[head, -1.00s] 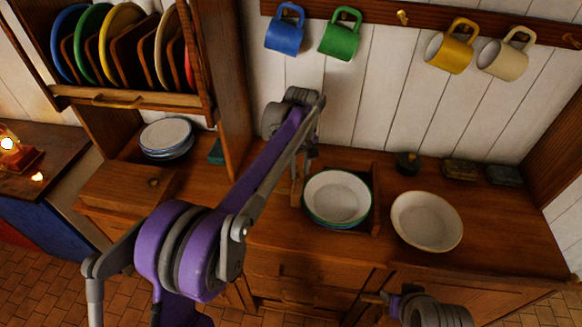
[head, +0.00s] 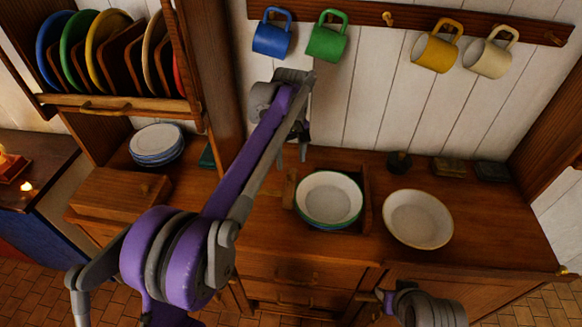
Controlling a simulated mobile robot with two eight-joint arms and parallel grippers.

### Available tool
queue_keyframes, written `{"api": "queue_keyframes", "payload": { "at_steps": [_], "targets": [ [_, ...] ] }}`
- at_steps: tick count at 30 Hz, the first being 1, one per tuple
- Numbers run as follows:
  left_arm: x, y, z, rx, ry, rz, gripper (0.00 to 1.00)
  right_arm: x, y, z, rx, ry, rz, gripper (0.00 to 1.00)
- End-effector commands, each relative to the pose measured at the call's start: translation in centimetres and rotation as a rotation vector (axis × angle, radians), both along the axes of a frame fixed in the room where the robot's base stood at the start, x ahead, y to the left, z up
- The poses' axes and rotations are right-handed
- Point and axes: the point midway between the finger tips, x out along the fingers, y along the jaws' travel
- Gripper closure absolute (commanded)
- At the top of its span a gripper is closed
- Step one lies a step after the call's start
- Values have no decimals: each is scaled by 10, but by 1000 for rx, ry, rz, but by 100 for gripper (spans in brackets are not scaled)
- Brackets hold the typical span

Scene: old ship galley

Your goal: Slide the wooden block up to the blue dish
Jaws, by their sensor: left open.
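My left gripper (head: 292,154) is open and empty, fingers pointing down, above the counter just behind the bowls. A wooden holder (head: 367,205) stands around a stack of bowls with a green-rimmed white bowl (head: 328,196) on top. A short wooden piece (head: 290,188) stands at the stack's left side; I cannot tell whether it is a separate block or the holder's wall. Blue-rimmed plates (head: 157,140) are stacked at the left. A wooden box (head: 118,194) with a small knob sits in front of them. I cannot tell which is the task's block or dish.
A cream bowl (head: 417,218) stands right of the holder. A dark round item (head: 399,162) and two small tins (head: 447,167) (head: 491,171) lie along the wall. A teal item (head: 207,157) is partly hidden by the upright. Mugs hang above; a plate rack (head: 115,104) is upper left.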

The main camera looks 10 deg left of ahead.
Motion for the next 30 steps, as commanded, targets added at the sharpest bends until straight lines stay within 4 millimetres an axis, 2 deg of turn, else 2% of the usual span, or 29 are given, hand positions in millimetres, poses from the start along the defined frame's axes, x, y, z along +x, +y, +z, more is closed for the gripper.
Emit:
{"api": "queue_keyframes", "payload": {
  "at_steps": [1, 3, 9, 26, 30],
  "targets": [
    [1, 0, 13, 0, -1, 0, 31, 1, 0, 3, 0, -3, 0, 58],
    [0, 0, 26, 0, -1, 0, 31, 2, 0, 5, 0, -4, 0, 58],
    [1, 0, 50, -1, -1, 0, 31, 4, 0, 9, 0, -8, 0, 58],
    [0, 0, 54, -1, -1, -1, 31, 4, 0, 9, 0, -8, 0, 58],
    [-9, 6, 58, -3, -20, -21, 31, 4, 0, 9, 0, -8, 0, 58]
  ]
}}
